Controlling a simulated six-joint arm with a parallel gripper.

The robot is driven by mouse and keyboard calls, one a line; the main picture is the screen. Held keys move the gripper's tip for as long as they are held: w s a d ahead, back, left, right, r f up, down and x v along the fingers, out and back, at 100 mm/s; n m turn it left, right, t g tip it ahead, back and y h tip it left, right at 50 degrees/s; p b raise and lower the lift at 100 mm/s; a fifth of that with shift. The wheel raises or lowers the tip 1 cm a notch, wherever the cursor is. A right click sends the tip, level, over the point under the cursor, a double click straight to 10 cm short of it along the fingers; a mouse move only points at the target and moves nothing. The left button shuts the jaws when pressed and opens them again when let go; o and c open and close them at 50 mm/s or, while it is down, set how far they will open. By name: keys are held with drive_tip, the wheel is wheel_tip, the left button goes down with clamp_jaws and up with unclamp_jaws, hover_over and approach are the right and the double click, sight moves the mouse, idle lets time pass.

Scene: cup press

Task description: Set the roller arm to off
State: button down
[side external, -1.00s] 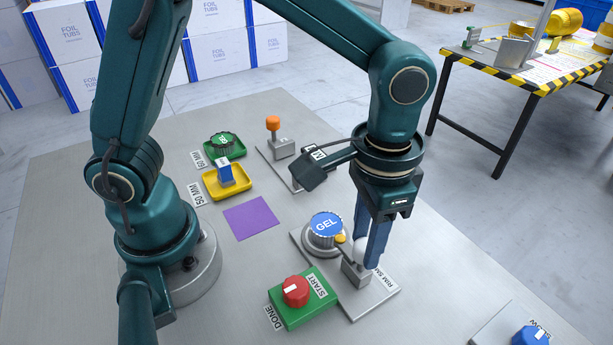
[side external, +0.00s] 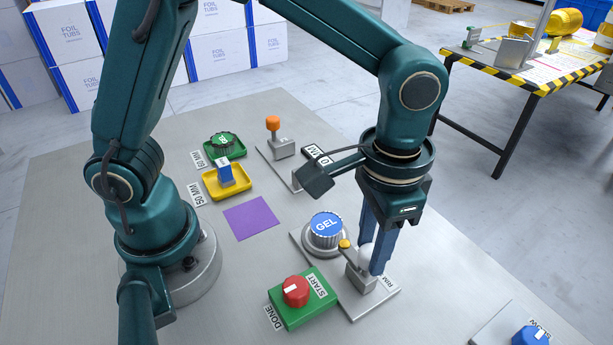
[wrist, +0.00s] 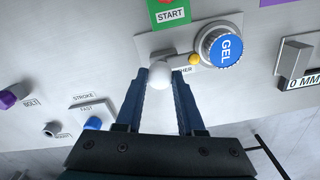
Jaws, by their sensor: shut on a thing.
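The roller arm is a small lever with a white ball knob (side external: 367,252) at one end and a yellow roller (side external: 345,244) at the other. It sits on a grey block (side external: 360,277) on a light plate. My gripper (side external: 378,262) points down with its blue fingers shut on the white knob. In the wrist view the knob (wrist: 160,74) shows at the fingertips (wrist: 165,82). The yellow roller (wrist: 194,59) is close beside the blue-topped GEL cup (side external: 326,226); I cannot tell whether they touch. The plate's label is partly hidden by my fingers.
A green box with a red START/DONE knob (side external: 295,291) stands just in front. A purple square (side external: 251,218), a yellow tray (side external: 226,182) and an orange-topped lever (side external: 273,123) lie behind. A blue knob (side external: 530,337) is at the front right.

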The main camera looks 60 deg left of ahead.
drive_tip(key=shift+d, duration=1)
drive_tip(key=c, duration=0.5)
unclamp_jaws()
wheel_tip(320, 180, up, 5)
drive_tip(key=shift+r, duration=0.1)
drive_tip(key=shift+a, duration=0.1)
